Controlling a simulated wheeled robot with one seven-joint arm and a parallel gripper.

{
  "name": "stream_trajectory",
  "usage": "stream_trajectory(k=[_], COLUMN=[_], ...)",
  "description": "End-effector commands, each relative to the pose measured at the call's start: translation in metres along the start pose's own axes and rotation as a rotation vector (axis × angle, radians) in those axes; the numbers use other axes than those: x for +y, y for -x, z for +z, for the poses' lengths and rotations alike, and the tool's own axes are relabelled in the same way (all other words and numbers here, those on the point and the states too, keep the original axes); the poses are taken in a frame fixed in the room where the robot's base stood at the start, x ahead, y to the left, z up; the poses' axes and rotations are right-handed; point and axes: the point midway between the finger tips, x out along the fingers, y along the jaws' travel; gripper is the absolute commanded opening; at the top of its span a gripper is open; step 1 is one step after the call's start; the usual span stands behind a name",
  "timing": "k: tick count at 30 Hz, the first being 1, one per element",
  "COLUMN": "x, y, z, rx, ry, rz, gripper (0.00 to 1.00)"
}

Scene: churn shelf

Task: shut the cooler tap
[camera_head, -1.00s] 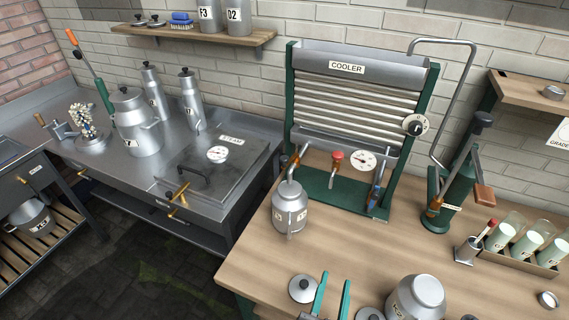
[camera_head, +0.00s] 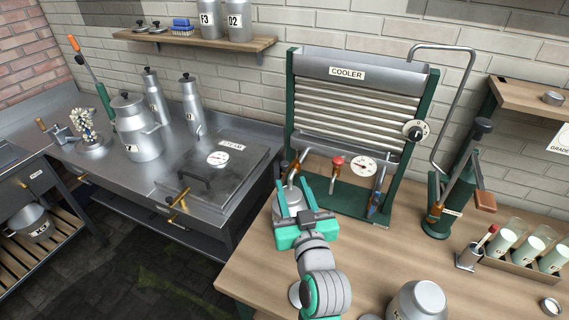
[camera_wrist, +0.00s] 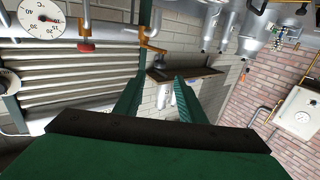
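The cooler (camera_head: 347,72) is a green-framed rack of metal tubes on the wooden bench. A brass-orange tap (camera_head: 301,160) is at its lower left; it shows in the wrist view (camera_wrist: 150,41) at top centre. A red-knobbed valve (camera_head: 338,161) is right of it, also in the wrist view (camera_wrist: 86,47). A metal can stands below the brass tap, mostly hidden behind my gripper. My gripper (camera_head: 292,187) is open, its two teal fingers apart and nothing seen between them, just in front of and below the brass tap. Contact with the can cannot be told.
A gauge (camera_head: 363,167) and a dial (camera_head: 416,131) are on the cooler's right. A green lever device (camera_head: 439,205) and a rack of tubes (camera_head: 511,257) stand farther right. A metal pot (camera_head: 417,300) is at the bench front. The steel counter is at left.

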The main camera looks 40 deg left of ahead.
Motion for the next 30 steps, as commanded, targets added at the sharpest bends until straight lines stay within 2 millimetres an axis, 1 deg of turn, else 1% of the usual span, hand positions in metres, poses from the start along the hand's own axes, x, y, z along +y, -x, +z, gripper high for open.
stream_trajectory(k=[9,15,18,21,30], x=[-0.001,0.000,0.001,0.001,0.001], y=[-0.053,-0.083,-0.092,-0.097,-0.099], z=[0.000,0.000,0.000,0.000,0.001], rx=[0.000,0.000,0.000,0.001,0.000], ry=[0.000,-0.001,-0.001,-0.001,-0.001], rz=[-0.001,0.000,0.002,0.002,0.002], gripper=[0.37,0.37,0.37,0.37,0.37])
